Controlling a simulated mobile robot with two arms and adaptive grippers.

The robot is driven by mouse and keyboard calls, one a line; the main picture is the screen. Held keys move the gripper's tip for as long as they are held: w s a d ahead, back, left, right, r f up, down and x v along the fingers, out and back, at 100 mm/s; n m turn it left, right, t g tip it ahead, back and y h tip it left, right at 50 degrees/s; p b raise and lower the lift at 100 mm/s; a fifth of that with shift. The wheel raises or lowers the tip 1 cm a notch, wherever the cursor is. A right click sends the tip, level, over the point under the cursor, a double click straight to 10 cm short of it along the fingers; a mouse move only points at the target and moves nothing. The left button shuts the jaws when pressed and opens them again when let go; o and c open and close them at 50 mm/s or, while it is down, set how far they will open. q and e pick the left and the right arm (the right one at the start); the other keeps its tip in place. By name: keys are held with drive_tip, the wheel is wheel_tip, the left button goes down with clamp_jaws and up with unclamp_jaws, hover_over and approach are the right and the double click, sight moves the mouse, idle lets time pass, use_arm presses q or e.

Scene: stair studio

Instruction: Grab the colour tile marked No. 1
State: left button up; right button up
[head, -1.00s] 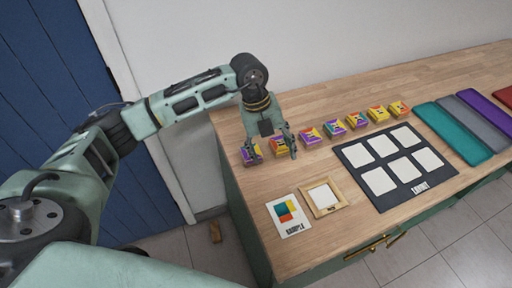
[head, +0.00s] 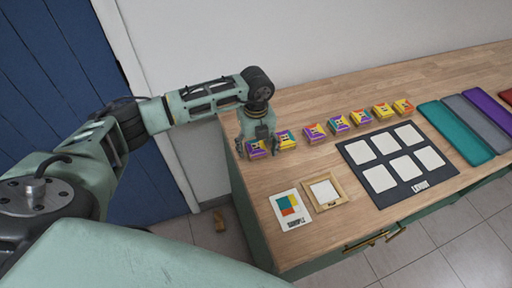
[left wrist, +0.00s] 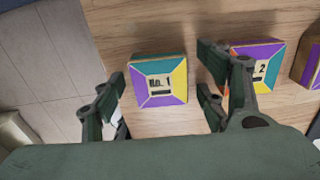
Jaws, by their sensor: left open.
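The tile marked No. 1 (left wrist: 159,81) is a small block with purple, teal and yellow faces. In the head view tile No. 1 (head: 257,154) is the leftmost in the row, partly hidden by my gripper. My left gripper (head: 258,145) is over it, and in the left wrist view the open fingers (left wrist: 163,105) stand to its left and right. The tile lies on the wood between and a little beyond them, not gripped. Tile No. 2 (left wrist: 258,65) is just right of the right finger, partly covered by it. My right gripper is not in view.
More tiles (head: 338,124) continue the row to the right. A sample card (head: 290,209), a wooden frame (head: 324,194) and a dark layout board (head: 357,155) with pale squares lie nearer the front. Coloured trays (head: 455,133) lie at the right. The worktop's left edge is close.

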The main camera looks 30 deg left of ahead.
use_arm(q)
drive_tip(key=c, duration=1.3)
drive_tip(key=shift+o, duration=0.2)
